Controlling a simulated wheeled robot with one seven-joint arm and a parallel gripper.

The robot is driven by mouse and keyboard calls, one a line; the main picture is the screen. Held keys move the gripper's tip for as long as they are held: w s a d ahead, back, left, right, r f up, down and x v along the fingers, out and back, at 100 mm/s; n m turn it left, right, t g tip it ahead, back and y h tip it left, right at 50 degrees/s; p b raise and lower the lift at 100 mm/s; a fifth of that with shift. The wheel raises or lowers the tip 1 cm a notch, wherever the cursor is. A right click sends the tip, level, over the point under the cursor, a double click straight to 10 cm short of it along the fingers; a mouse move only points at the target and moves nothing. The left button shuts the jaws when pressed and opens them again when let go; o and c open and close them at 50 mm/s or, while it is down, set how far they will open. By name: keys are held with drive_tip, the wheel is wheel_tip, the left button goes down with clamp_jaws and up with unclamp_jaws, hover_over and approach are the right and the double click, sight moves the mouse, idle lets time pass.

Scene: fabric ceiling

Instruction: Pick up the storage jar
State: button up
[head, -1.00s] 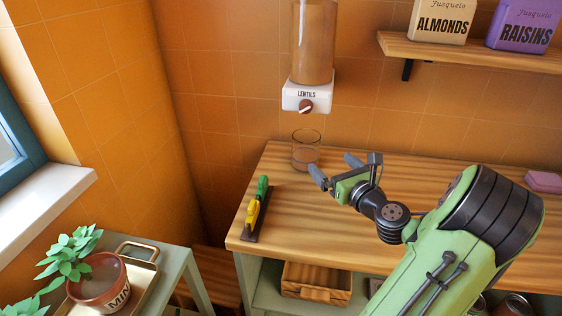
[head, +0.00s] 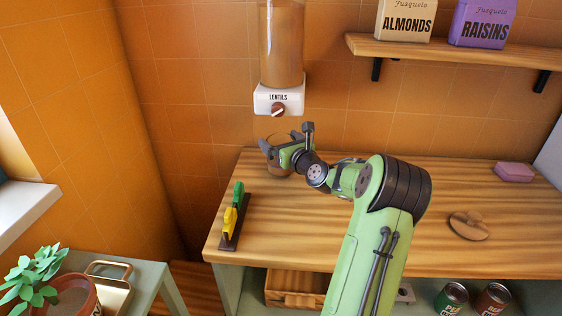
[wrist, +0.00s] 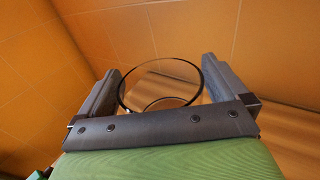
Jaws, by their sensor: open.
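The storage jar is a clear round glass with a brown lower part, standing upright on the wooden counter (head: 335,215) below the lentil dispenser. In the head view the jar (head: 279,170) is partly hidden behind my gripper (head: 287,141). My gripper is open, with its fingers at the jar's upper part. In the wrist view the jar's round rim (wrist: 160,62) shows between the two spread fingers of my gripper (wrist: 160,85). I cannot tell whether either finger touches the glass.
The lentil dispenser (head: 280,97) hangs on the wall just above the jar. A holder with green and yellow handles (head: 232,215) lies at the counter's left edge. A round wooden object (head: 469,226) and a pink block (head: 514,172) sit to the right. A potted plant (head: 70,295) stands lower left.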

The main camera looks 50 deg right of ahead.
drive_tip(key=shift+r, duration=0.1)
drive_tip(key=c, duration=1.7)
